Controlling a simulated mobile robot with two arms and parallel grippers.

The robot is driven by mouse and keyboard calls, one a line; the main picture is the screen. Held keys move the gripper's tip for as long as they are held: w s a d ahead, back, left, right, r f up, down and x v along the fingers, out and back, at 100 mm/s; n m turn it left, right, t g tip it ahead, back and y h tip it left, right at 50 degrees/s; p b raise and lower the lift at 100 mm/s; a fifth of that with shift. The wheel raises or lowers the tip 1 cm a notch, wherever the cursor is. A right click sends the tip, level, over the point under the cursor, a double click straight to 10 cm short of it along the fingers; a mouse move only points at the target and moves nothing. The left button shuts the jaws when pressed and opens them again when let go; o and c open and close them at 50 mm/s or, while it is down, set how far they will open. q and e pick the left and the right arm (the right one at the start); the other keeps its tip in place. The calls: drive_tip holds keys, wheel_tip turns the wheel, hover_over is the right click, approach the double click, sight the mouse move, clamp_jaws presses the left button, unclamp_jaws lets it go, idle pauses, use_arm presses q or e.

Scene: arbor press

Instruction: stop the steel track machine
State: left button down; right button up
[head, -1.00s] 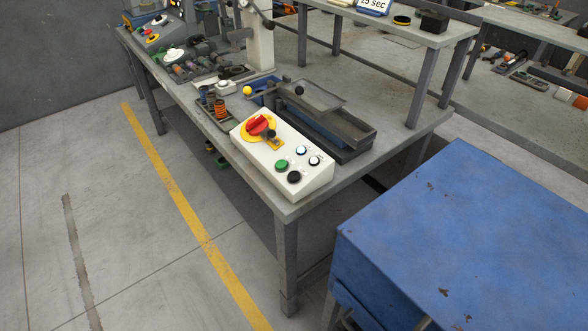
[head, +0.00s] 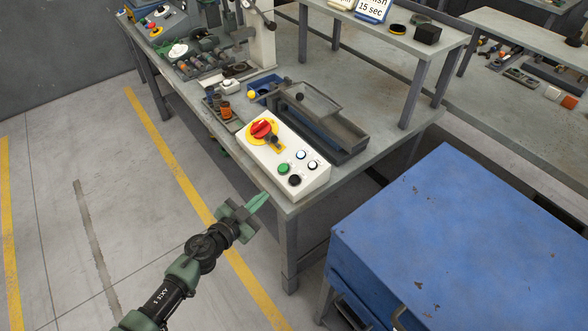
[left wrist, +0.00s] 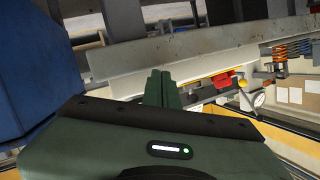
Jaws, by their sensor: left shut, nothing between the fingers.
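A white control box (head: 290,165) stands at the near corner of the workbench. On its sloped top are a red rotary switch (head: 262,129) on a yellow plate, a green button (head: 284,168), a black button (head: 295,180) and two white buttons (head: 301,155). My left gripper (head: 261,199) is shut and empty in front of the bench edge, apart from the box. In the left wrist view its shut fingers (left wrist: 161,88) show in the middle, with the red switch (left wrist: 223,79) beyond them to the right. My right gripper is not in view.
A metal tray (head: 320,130) lies behind the box. A small tray with orange springs (head: 225,110) stands to its left. A blue cabinet (head: 450,240) stands close on the right. The second control panel (head: 160,22) is at the bench's far end. Open floor lies left.

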sight(294, 179)
use_arm(q)
drive_tip(key=d+r+m+g+p, duration=0.2)
drive_tip(key=r+m, duration=0.1)
drive_tip(key=r, duration=0.5)
drive_tip(key=w+d+r+m+g+h+p, duration=0.1)
drive_tip(key=d+r+m+g+p, duration=0.1)
drive_tip(key=r, duration=0.6)
drive_tip(key=shift+d+r+m+g+p, duration=0.15)
drive_tip(key=shift+d+m+g+p, duration=0.15)
drive_tip(key=shift+d+m+p, duration=0.7)
drive_tip(key=shift+w+a+b, duration=0.1)
drive_tip(key=shift+a+b, duration=0.05)
drive_tip(key=shift+b, duration=0.15)
drive_tip(key=f+b, duration=0.2)
drive_tip(key=b, duration=0.1)
drive_tip(key=d+f+b, duration=0.1)
drive_tip(key=f+b, duration=0.2)
drive_tip(key=w+f+b, duration=0.1)
drive_tip(key=f+b, duration=0.1)
drive_tip(key=b, duration=0.1)
drive_tip(key=shift+w+d+f, duration=0.1)
drive_tip(key=shift+d+f, duration=0.15)
drive_tip(key=shift+d, duration=0.1)
drive_tip(key=shift+w+d+f, duration=0.15)
drive_tip(key=shift+f, duration=0.35)
